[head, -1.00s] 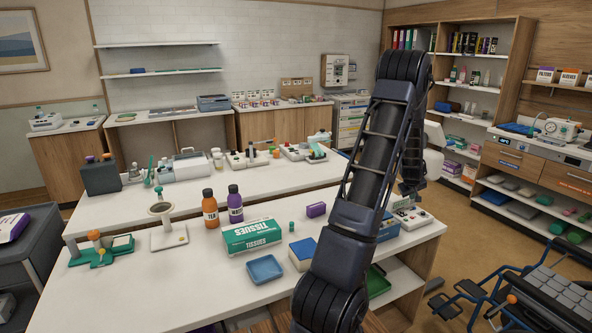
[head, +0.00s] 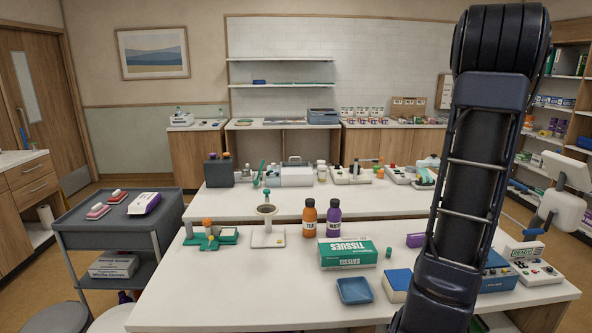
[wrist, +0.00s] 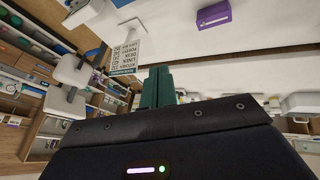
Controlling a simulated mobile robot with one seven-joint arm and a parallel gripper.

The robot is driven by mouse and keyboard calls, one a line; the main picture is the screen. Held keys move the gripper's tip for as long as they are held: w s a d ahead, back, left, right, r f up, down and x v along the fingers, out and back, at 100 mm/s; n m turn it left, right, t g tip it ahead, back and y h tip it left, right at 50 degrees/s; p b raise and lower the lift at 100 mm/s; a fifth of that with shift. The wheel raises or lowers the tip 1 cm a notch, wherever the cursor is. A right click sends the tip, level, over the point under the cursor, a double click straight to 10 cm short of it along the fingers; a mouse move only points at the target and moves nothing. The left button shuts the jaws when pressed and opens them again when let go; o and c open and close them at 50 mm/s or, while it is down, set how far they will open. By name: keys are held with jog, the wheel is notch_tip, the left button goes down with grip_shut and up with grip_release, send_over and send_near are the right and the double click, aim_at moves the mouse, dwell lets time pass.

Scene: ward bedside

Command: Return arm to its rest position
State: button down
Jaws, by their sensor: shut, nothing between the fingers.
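My arm (head: 480,170) rises almost upright on the right side of the head view, in front of the white table (head: 220,300). Its lower end is at the bottom edge and its bulky joint is at the top. My gripper is not visible in the head view. In the wrist view my gripper (wrist: 158,86) shows two dark green fingers held together, with nothing between them. A purple box (wrist: 200,17) lies on a white surface beyond the fingertips, apart from them. It also shows in the head view (head: 415,240), left of my arm.
The near table holds a tissue box (head: 347,253), an orange bottle (head: 309,218), a purple bottle (head: 334,218), a blue tray (head: 354,290) and a device with buttons (head: 533,270). A grey trolley (head: 75,225) stands at the left. Floor between trolley and table is narrow.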

jog(key=s+a+r+y, duration=0.1)
jog(key=s+a+r, duration=0.1)
jog(key=a, duration=0.6)
jog(key=s+a+r+n, duration=0.1)
jog(key=s+a+r, duration=0.2)
jog(key=a, duration=0.4)
jog(key=s+a+r+y, duration=0.1)
jog(key=s+a+r, duration=0.1)
jog(key=a, duration=0.6)
jog(key=s+a+n+y, duration=0.1)
jog(key=s+a+y, duration=0.1)
jog(key=s+a, duration=1.1)
jog(key=shift+s+a+r, duration=0.15)
jog(key=shift+s+a, duration=0.25)
jog(key=shift+s, duration=0.85)
jog(key=c, duration=2.2)
grip_release()
